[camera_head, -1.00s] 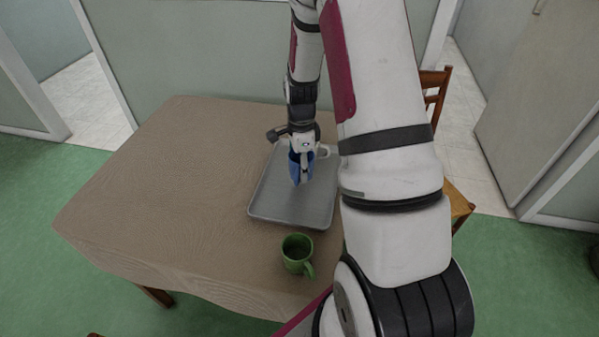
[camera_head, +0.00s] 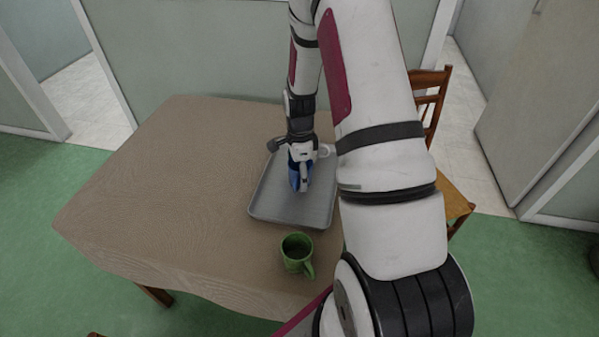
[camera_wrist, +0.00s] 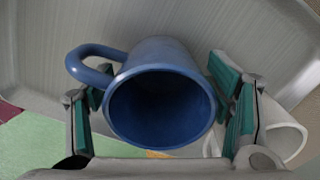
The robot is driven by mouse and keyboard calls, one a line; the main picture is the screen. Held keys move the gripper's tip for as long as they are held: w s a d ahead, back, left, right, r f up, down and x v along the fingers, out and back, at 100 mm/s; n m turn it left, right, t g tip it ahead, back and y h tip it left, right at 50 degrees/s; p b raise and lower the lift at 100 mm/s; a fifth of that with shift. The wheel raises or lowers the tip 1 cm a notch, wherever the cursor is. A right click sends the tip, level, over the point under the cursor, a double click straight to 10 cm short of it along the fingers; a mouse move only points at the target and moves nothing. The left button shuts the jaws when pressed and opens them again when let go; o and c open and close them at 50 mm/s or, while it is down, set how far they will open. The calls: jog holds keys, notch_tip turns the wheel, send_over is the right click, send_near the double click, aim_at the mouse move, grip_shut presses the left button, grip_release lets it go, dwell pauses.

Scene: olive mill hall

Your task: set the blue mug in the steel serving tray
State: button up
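The blue mug (camera_head: 294,178) is at the steel serving tray (camera_head: 262,207), inside its outline. In the wrist view the blue mug (camera_wrist: 160,105) has its mouth toward the camera and its handle to the left. My gripper (camera_head: 303,172) is around it from above; in the wrist view my gripper (camera_wrist: 160,85) has one teal-padded finger on each side of the mug. Narrow gaps show between the pads and the mug, so the fingers look open. The mug's base is hidden, and its contact with the tray cannot be seen directly.
A green mug (camera_head: 297,254) stands on the brown-covered table (camera_head: 160,190) in front of the tray. A white cup (camera_wrist: 283,130) is close by the right finger. A wooden chair (camera_head: 452,200) stands at the right. The table's left side is clear.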

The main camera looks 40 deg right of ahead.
jog(key=s+a+r+n+t, duration=0.1)
jog(key=a+r+n, duration=0.2)
jog(key=r, duration=0.8)
jog(key=s+a+r+n, duration=0.1)
jog(key=a+r+n, duration=0.15)
jog(key=r, duration=0.75)
jog(key=s+a+r+n+t, duration=0.1)
jog(key=s+a+r+n, duration=0.5)
jog(key=s+n, duration=0.3)
jog(key=s+a+r+n+t, duration=0.1)
jog(key=s+a+r+n, duration=0.5)
jog(key=s, duration=0.5)
jog(key=a+n, duration=0.2)
jog(key=shift+s+a+n+t, duration=0.25)
jog(key=shift+s+n+t, duration=0.05)
jog(key=shift+s+n, duration=0.1)
